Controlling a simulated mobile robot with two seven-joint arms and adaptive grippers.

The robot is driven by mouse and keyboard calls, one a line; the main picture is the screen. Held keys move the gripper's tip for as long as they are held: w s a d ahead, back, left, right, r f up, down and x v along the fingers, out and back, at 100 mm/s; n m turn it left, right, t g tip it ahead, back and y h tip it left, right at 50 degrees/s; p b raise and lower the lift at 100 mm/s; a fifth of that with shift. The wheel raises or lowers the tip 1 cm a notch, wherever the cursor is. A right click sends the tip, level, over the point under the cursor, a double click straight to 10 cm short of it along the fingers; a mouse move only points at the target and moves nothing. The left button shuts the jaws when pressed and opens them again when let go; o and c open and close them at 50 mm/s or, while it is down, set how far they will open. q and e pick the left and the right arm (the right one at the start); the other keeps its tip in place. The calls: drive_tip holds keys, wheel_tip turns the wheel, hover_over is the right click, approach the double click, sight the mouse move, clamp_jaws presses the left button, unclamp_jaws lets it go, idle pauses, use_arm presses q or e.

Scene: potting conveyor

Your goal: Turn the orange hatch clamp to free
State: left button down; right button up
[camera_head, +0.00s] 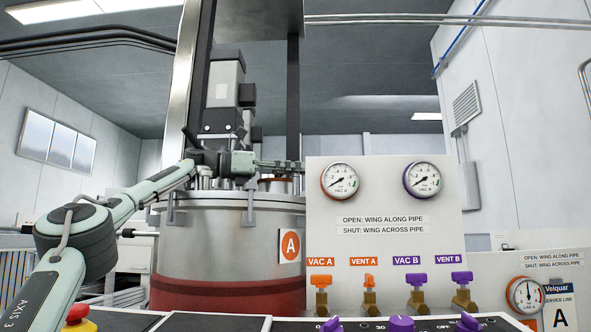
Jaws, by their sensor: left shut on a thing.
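My left arm reaches in from the left over the lid of a large steel vessel (225,235) marked with an orange A. My left gripper (290,165) is at the lid's right side, level and pointing right, shut just above a small orange-rimmed hatch part (276,181). The orange clamp itself is small and mostly hidden at the fingertips, so its angle cannot be told. My right gripper is not in view.
A white panel (385,240) stands close right of the gripper, with gauges VAC A (340,181) and VAC B (422,180). Orange and purple valves line its lower edge. A grey motor column (225,95) rises behind the lid. A red emergency button (77,318) is at lower left.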

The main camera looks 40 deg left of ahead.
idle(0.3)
use_arm(q)
drive_tip(key=c, duration=1.6)
unclamp_jaws()
drive_tip(key=shift+y, duration=0.3)
